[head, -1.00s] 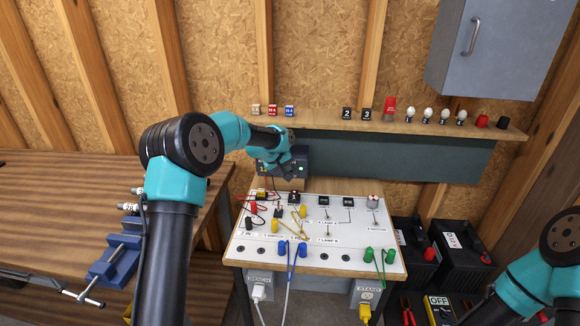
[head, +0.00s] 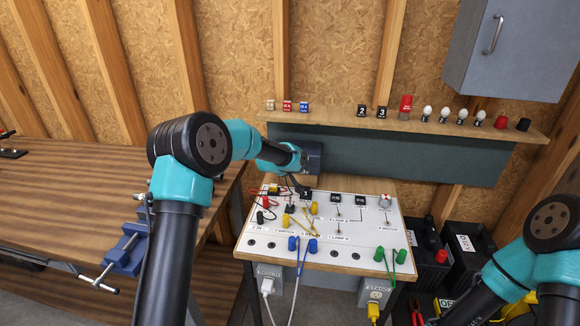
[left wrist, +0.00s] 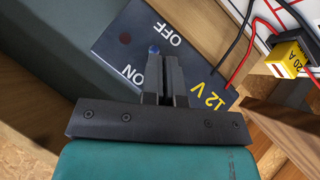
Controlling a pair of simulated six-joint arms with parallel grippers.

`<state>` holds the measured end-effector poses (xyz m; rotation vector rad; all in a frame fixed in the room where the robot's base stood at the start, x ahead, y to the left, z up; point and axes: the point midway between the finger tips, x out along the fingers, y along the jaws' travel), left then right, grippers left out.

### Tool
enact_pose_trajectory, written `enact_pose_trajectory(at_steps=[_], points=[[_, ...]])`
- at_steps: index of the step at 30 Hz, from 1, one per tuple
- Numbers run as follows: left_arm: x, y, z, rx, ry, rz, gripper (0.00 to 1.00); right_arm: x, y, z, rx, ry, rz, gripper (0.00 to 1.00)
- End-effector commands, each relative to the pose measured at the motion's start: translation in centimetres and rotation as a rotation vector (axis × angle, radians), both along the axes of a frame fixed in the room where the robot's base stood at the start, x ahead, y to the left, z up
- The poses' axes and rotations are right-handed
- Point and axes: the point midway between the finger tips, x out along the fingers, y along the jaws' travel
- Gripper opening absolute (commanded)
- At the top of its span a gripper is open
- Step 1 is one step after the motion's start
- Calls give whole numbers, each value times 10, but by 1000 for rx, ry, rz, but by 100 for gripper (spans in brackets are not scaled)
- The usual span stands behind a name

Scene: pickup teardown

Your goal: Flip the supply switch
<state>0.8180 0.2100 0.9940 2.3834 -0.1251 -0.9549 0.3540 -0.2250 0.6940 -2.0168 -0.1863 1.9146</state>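The supply is a dark box at the back of the white board; it shows in the head view (head: 314,153) and in the left wrist view (left wrist: 112,50), with OFF, ON and 12 V lettering. A small blue tip, apparently its switch (left wrist: 153,50), shows right at my left fingertips, between the OFF and ON labels. The rest of the switch is hidden by the fingers. My left gripper (left wrist: 163,62) has its fingers together, with nothing clearly held. A round indicator (left wrist: 125,38) on the box looks dark. My right arm is at the lower right of the head view; its fingers are out of frame.
The white board (head: 270,230) carries several plugs, wires and small switches in front of the supply. A yellow 20 A fuse (left wrist: 288,58) and red and black wires lie close to my left gripper. A shelf (head: 440,125) runs behind.

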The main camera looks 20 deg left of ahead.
Motion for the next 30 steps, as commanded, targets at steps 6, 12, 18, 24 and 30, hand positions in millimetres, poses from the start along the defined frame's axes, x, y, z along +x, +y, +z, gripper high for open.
enact_pose_trajectory(at_steps=[6,12,18,24,30], points=[[4,-9,2,4,-47,-11,0,0,0,0,0,0,0,43],[4,-9,4,5,-47,-10,0,0,0,0,0,0,0,43],[4,-9,12,4,-46,-10,0,0,0,0,0,0,0,43],[4,-9,17,2,-46,-10,0,0,0,0,0,0,1,43],[4,-9,18,4,-45,-11,0,0,0,0,0,0,0,43]])
